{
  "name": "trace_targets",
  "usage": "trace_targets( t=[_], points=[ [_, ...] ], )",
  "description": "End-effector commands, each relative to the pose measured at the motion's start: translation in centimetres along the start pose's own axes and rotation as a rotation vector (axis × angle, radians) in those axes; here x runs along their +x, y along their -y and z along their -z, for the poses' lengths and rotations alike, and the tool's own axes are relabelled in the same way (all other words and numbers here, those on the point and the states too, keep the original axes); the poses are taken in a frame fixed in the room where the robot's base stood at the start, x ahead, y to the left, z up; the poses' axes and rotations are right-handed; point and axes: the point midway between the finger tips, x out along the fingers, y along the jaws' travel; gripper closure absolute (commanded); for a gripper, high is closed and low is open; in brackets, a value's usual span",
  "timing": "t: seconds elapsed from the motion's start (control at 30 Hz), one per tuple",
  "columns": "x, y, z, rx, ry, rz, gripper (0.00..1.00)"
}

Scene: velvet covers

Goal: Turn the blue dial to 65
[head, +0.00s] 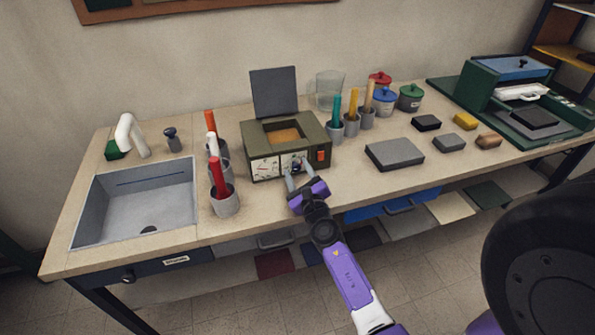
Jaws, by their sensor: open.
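An olive-green box-shaped device (257,147) stands on the bench with its grey lid raised and an orange inside. Its front has two white dial faces; the left dial face (265,168) is plain to see. The right dial face (289,162) is partly covered by my gripper, and a small dark blue knob (297,167) shows there between the fingers. My gripper (299,176) is open, its fingertips at the device's front around or just before this knob; I cannot tell whether they touch it. The dial numbers are too small to read.
An orange-red switch (320,155) is on the device's front right. Cups with coloured handles (225,200) stand close to its left, and similar cups (352,124) to its right. A sink (135,205) is at left. A grey block (394,154) lies right; bench front between is clear.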

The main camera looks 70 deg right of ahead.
Motion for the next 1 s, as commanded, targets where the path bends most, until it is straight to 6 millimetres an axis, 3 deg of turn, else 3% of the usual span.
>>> trace_targets(
  t=[0.27, 0.5, 1.0],
  points=[
    [0.11, -0.01, 0.04, 0.001, -0.001, 0.000, 0.53],
    [0.10, 0.00, 0.04, 0.001, -0.001, 0.000, 1.00],
    [0.08, -0.04, 0.02, 0.101, 0.000, -0.001, 1.00]
  ],
)
